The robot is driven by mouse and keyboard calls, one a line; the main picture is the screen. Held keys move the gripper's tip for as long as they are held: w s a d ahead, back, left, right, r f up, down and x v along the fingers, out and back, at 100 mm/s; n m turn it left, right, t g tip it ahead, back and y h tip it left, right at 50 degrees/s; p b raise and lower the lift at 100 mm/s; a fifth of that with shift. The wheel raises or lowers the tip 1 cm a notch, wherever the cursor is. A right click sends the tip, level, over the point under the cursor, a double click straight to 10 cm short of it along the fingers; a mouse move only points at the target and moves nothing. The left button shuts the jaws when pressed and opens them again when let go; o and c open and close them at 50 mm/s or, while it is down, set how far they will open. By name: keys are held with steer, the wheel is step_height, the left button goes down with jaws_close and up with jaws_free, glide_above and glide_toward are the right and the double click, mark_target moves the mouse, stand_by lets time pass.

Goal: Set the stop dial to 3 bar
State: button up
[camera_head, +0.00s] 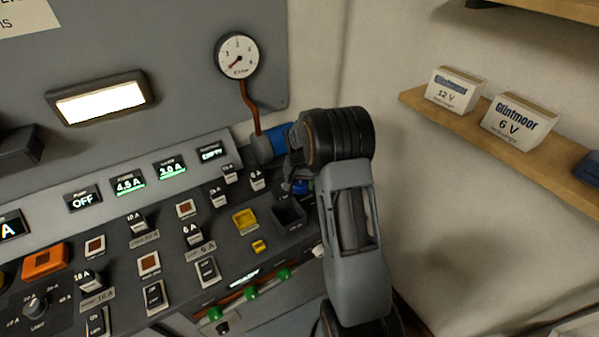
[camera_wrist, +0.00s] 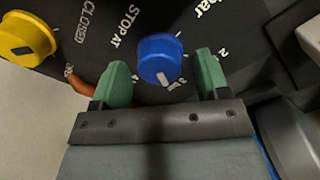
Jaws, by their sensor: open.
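The stop dial (camera_wrist: 160,57) is a round blue knob with a white pointer mark, next to the printed words "STOP AT" and "bar" in the wrist view. Its white mark points down in that view, roughly toward a small partly hidden marking. A "2" is printed to its right. My gripper (camera_wrist: 157,80) is open, with its green fingertips on either side of the blue dial and gaps showing between. In the head view my arm hides most of the dial area. A round white gauge (camera_head: 237,55) has its red needle pointing lower left.
A yellow knob (camera_wrist: 24,38) marked "CLOSED" sits left of the dial in the wrist view. The console (camera_head: 180,235) carries several switches and small displays. A wooden shelf (camera_head: 470,122) with boxed batteries is on the right wall. A blue cylinder (camera_head: 280,136) stands behind my wrist.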

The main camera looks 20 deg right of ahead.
mark_target(299, 183)
step_height(299, 183, up, 13)
steer(key=b, duration=0.1)
steer(key=shift+a+r, duration=0.15)
steer(key=shift+w, duration=0.15)
stand_by(0.5)
